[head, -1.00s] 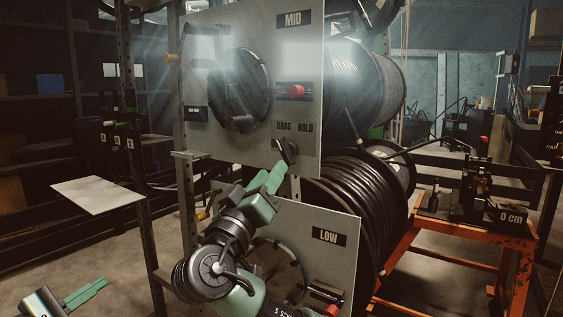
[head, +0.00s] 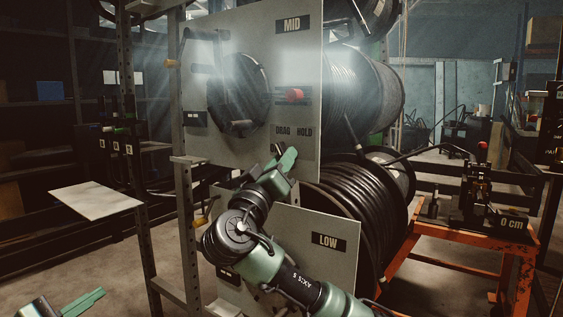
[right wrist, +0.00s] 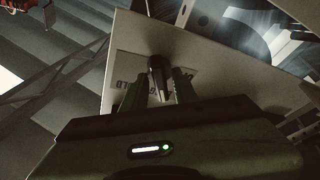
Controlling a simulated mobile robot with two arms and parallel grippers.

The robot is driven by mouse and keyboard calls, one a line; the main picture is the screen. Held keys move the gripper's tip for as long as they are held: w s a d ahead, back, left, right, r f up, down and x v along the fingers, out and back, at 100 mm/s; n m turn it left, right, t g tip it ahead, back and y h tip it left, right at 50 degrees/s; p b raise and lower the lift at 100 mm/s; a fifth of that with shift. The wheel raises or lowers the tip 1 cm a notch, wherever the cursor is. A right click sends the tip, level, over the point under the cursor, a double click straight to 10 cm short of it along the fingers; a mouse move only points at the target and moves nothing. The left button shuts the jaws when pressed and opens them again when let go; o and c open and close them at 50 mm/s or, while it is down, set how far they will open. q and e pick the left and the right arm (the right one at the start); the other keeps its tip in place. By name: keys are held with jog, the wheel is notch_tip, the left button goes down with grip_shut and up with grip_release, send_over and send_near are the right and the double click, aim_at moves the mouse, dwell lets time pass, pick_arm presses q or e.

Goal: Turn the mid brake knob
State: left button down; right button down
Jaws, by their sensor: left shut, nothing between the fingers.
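The mid brake knob is a small dark knob below the DRAG and HOLD labels on the grey MID panel (head: 225,140). In the head view my right gripper mostly covers it. The right wrist view shows the knob (right wrist: 158,76) between the fingertips, with the labels partly hidden behind. My right gripper (head: 285,160) has green fingers, and in the right wrist view (right wrist: 158,88) they stand apart on either side of the knob. I cannot tell whether either finger touches it. My left gripper (head: 88,301) is shut and empty at the lower left, far from the panel.
A red knob (head: 295,95) and a dark round handwheel (head: 238,93) sit higher on the MID panel. The LOW panel (head: 315,222) stands below, beside a hose reel (head: 350,200). An orange bench (head: 470,232) stands at right. A pale plate (head: 95,201) is at left.

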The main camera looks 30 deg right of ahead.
jog(key=shift+w+a+m+g+h+b, duration=0.1)
jog(key=shift+m+g+h+b, duration=0.45)
jog(key=shift+m+g+b, duration=1.6)
jog(key=shift+w+a+m+g+h+b, duration=0.15)
jog(key=shift+m+g+h+b, duration=0.55)
jog(key=shift+m, duration=2.8)
jog(key=shift+w+d+m+g+h+b, duration=0.1)
jog(key=shift+m+g+h+b, duration=0.35)
jog(key=shift+m+g+b, duration=1.65)
jog(key=shift+m+t+p, duration=0.55)
jog(key=shift+m+t, duration=0.2)
jog(key=shift+m, duration=0.4)
jog(key=c, duration=1.4)
grip_release()
jog(key=shift+c, duration=0.2)
jog(key=shift+a, duration=0.1)
jog(key=shift+f, duration=0.1)
